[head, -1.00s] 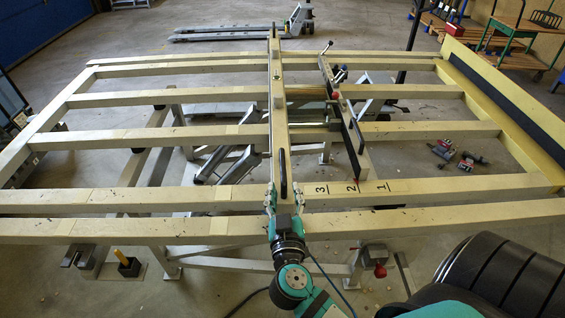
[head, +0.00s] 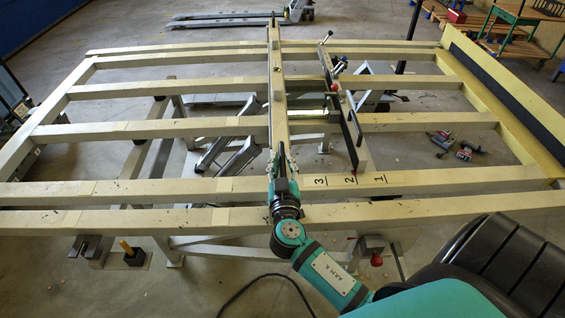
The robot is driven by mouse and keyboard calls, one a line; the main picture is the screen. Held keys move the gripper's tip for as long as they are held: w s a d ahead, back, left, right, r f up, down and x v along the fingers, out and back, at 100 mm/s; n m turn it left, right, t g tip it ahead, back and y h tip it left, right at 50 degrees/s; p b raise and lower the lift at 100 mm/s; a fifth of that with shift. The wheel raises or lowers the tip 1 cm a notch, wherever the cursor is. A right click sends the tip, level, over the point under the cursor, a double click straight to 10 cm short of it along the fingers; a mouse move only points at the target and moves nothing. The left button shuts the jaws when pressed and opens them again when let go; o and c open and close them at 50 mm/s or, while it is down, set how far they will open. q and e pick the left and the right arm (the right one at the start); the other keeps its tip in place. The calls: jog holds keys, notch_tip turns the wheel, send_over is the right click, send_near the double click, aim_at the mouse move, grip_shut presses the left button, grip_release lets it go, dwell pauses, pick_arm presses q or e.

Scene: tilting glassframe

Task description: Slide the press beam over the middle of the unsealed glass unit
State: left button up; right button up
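The press beam (head: 277,80) looks to be the long pale bar lying across the frame's rails from back to front, with a dark handle at its near end. My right gripper (head: 282,158) is at this near end. Its two fingers stand apart on either side of the beam's handle, and I see no closed grip. The gripper hides part of the beam's end. I cannot clearly make out the unsealed glass unit; a small yellowish-green patch shows between the rails right of the beam. My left gripper is not in view.
A shorter bar (head: 345,115) with a black handle and red knob stands right of the beam, near the marks 3, 2, 1. A yellow stop board (head: 505,105) edges the right side. Two power tools lie on the floor at right. The rails left of the beam are bare.

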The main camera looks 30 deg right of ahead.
grip_shut()
jog(key=shift+s+d+f, duration=0.15)
jog(key=shift+d+f, duration=0.05)
jog(key=shift+d, duration=0.05)
jog(key=s+d+b, duration=0.3)
jog(key=s+d, duration=0.4)
jog(key=d, duration=0.4)
jog(key=shift+d, duration=0.15)
